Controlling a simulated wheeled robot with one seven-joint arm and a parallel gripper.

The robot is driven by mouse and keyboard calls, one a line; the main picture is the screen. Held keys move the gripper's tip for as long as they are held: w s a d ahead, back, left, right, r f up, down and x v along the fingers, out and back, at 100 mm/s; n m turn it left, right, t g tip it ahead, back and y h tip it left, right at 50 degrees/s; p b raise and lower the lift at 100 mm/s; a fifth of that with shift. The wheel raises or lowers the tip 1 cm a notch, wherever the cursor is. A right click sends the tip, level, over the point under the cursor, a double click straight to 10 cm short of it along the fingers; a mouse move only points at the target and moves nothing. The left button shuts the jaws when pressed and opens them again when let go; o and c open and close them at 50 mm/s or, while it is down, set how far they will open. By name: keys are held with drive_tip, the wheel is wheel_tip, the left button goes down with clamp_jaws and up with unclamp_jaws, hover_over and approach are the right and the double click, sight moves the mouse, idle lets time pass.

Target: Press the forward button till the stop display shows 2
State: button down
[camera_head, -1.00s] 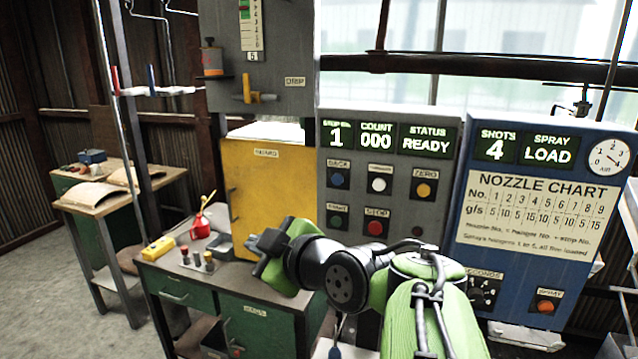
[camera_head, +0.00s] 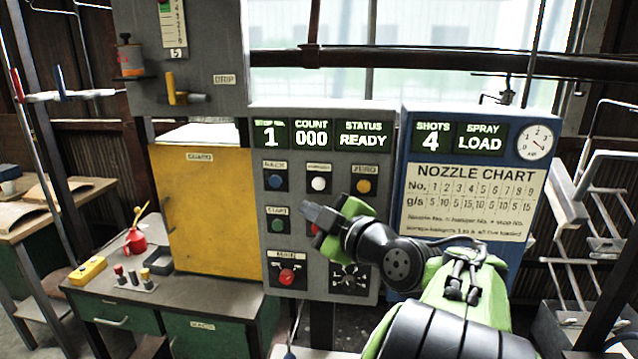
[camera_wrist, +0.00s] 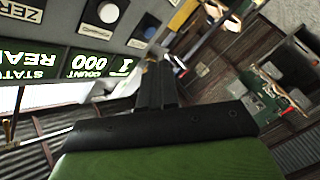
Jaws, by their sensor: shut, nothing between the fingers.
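The white forward button (camera_head: 318,184) is in the top button row of the grey control panel (camera_head: 322,262), between the blue back button (camera_head: 274,182) and the yellow zero button (camera_head: 363,186). The stop display (camera_head: 270,134) shows 1. In the wrist view the white button (camera_wrist: 107,12) and the display (camera_wrist: 120,66) appear upside down. My gripper (camera_head: 306,210) is shut and empty. In the head view its tip is just below the white button in the picture. In the wrist view the fingers (camera_wrist: 157,82) are apart from that button.
The green start button (camera_head: 277,226) and a red knob (camera_head: 287,277) are on the panel; a red stop button is mostly hidden behind my gripper. A yellow cabinet (camera_head: 205,215) and bench (camera_head: 190,293) stand left. The blue spray cabinet (camera_head: 415,190) stands right.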

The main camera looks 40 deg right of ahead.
sight(318, 184)
drive_tip(key=shift+w+d+p, duration=0.65)
drive_tip(key=shift+w+d, duration=0.15)
drive_tip(key=shift+d, duration=0.25)
drive_tip(key=shift+w+d+p, duration=0.6)
drive_tip(key=shift+w+d, duration=0.25)
drive_tip(key=shift+d, duration=0.25)
drive_tip(key=shift+w+d+p, duration=0.65)
drive_tip(key=shift+w+d, duration=0.15)
drive_tip(key=shift+d, duration=0.25)
drive_tip(key=shift+w+d+b, duration=0.3)
drive_tip(key=shift+d, duration=0.05)
